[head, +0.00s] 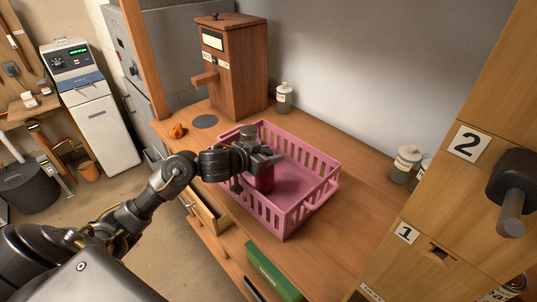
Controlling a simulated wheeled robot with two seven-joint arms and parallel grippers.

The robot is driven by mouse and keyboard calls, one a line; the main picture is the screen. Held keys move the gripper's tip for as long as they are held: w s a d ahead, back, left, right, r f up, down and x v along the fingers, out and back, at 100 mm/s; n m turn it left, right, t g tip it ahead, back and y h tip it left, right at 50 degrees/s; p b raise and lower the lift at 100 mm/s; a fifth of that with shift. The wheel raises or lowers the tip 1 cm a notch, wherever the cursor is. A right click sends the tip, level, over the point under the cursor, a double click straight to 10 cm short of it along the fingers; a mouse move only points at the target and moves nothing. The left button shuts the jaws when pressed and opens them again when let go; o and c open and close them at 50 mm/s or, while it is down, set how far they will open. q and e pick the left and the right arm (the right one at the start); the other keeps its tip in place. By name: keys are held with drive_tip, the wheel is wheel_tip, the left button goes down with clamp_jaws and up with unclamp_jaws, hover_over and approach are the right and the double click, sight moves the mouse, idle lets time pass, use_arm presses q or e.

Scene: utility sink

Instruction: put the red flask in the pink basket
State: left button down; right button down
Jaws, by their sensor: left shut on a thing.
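The pink basket (283,223) stands on the wooden counter, with slatted walls and an open top. My left gripper (264,160) reaches over its left wall and is shut on the red flask (264,183). The flask looks upright and within the basket's outline. Its upper part is hidden by the gripper, and I cannot tell whether its base touches the basket floor. The rest of the basket floor to the right looks empty. My right gripper does not show.
A wooden dispenser (240,75) stands behind the basket, with a small bottle (284,97) beside it. Jars (405,163) stand at the right by a numbered wooden cabinet (440,210). An open drawer (208,212) and a green box (273,272) are below the counter's front edge.

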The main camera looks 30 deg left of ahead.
use_arm(q)
drive_tip(key=c, duration=0.7)
unclamp_jaws()
drive_tip(key=shift+f, duration=0.1)
drive_tip(key=shift+s+r, duration=0.2)
drive_tip(key=shift+r, duration=0.05)
drive_tip(key=v, duration=1.1)
drive_tip(key=shift+s+r+p, duration=0.15)
drive_tip(key=shift+s+p, duration=0.15)
drive_tip(key=shift+p, duration=0.1)
